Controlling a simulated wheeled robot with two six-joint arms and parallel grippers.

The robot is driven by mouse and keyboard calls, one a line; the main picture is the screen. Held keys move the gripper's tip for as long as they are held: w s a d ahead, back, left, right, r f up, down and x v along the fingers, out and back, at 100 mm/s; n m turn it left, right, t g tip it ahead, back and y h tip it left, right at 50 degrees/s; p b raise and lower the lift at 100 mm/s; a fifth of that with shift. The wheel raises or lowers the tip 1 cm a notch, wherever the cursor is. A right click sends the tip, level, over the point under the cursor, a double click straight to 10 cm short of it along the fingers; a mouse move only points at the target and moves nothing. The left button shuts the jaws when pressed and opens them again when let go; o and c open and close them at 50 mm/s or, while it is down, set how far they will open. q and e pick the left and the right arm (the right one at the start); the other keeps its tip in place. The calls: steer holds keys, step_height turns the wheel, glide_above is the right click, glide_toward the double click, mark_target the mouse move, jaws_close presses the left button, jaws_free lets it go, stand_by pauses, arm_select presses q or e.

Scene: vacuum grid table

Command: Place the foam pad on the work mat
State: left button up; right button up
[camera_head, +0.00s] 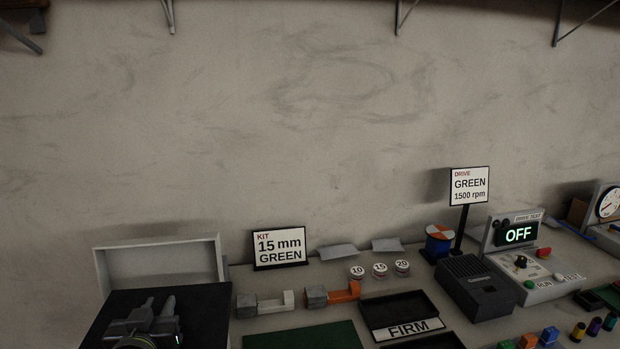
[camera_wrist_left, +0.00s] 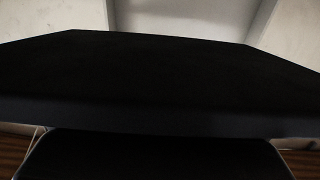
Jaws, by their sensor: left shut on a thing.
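The foam pad (camera_head: 207,305) is a flat black slab at the lower left of the head view, in front of a pale open box. My left gripper (camera_head: 153,312) is shut on it, with the pad spreading out around the fingers. In the left wrist view the pad (camera_wrist_left: 160,80) fills most of the picture as a dark slab, and the fingertips cannot be made out. A dark green flat surface (camera_head: 305,337), which looks like the work mat, lies to the right of the pad, cut off by the bottom edge. My right gripper is not in view.
The pale box (camera_head: 160,252) stands behind the pad. A "15 mm GREEN" sign (camera_head: 279,247), grey and orange blocks (camera_head: 333,294), round tokens (camera_head: 380,270), a FIRM tray (camera_head: 405,315) and a drive test unit (camera_head: 525,262) showing OFF crowd the table to the right.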

arm_select(q)
steer(key=d+r+h, duration=0.1)
steer(key=d+r, duration=0.1)
steer(key=d, duration=0.1)
steer(key=s+d+r+m+h, duration=0.1)
steer(key=d+r, duration=0.2)
steer(key=s+d+r+m+h, duration=0.1)
steer(key=d+r, duration=0.1)
steer(key=d, duration=0.2)
steer(key=shift+d+r, duration=0.1)
steer(key=shift+r, duration=0.3)
steer(key=shift+f, duration=0.1)
steer(key=shift+a+f, duration=0.25)
steer(key=shift+a, duration=0.1)
steer(key=a+f+y, duration=0.1)
steer(key=a+f, duration=0.2)
steer(key=a, duration=0.1)
steer(key=w+a+f+n+y, duration=0.1)
steer(key=a+f, duration=0.2)
steer(key=a, duration=0.2)
steer(key=w+a+f+n+y, duration=0.1)
steer(key=a+f+y, duration=0.1)
steer(key=a+f, duration=0.1)
steer(key=shift+a+f, duration=0.3)
steer(key=shift+a, duration=0.4)
steer(key=shift+f, duration=4.8)
